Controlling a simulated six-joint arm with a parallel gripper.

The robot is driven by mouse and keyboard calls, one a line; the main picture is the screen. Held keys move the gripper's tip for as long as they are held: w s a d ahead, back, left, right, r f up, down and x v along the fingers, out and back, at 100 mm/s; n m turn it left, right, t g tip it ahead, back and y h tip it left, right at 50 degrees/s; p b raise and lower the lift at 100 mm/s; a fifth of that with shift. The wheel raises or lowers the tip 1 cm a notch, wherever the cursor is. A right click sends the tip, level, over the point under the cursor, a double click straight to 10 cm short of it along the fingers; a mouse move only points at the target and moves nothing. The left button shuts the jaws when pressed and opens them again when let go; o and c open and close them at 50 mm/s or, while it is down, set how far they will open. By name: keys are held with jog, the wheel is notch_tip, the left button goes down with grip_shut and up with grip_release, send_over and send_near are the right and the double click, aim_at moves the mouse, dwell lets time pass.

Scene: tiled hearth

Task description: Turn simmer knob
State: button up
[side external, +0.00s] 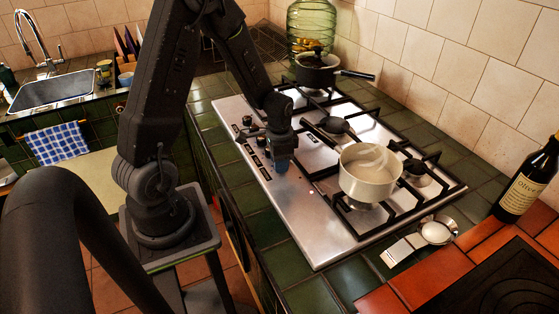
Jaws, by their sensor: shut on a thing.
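The steel hob (310,222) is set in the green tiled counter, with a row of dark knobs along its left edge. One dark knob (247,121) shows clear of my arm, up the row from the gripper. My gripper (282,166) points down at the hob's control strip and is shut at the knob row. The knob between its fingers is mostly hidden by them, so its turn angle cannot be read. A cream saucepan (369,178) with pale contents stands on the near burner, to the right of my gripper.
A dark pan (317,70) sits on the back burner, its handle pointing right. Black pan supports (400,211) rise around the burners. A spoon rest (437,231) and an olive oil bottle (529,180) stand at the right. The hob's front left corner is bare.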

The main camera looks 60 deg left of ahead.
dwell(0.3)
jog(key=o, duration=0.9)
jog(key=shift+r, duration=0.1)
notch_tip(320, 180, up, 14)
jog(key=shift+f, duration=0.15)
jog(key=s+d+r+n+t, duration=0.1)
jog(key=s+d+r+t, duration=0.1)
jog(key=s+d+r, duration=0.1)
jog(key=s+d+r+t, duration=0.1)
jog(key=s+d+r, duration=0.3)
jog(key=d, duration=0.3)
jog(key=s+d+r+n+t, duration=0.1)
jog(key=s+d+r+t, duration=0.1)
jog(key=s+d+r, duration=0.1)
jog(key=shift+s+d+r+n+t, duration=0.2)
jog(key=shift+s+d, duration=0.2)
jog(key=shift+d, duration=0.25)
jog(key=shift+s+d+r+n+t, duration=0.1)
jog(key=shift+s+d+r, duration=0.1)
jog(key=shift+s+d, duration=0.35)
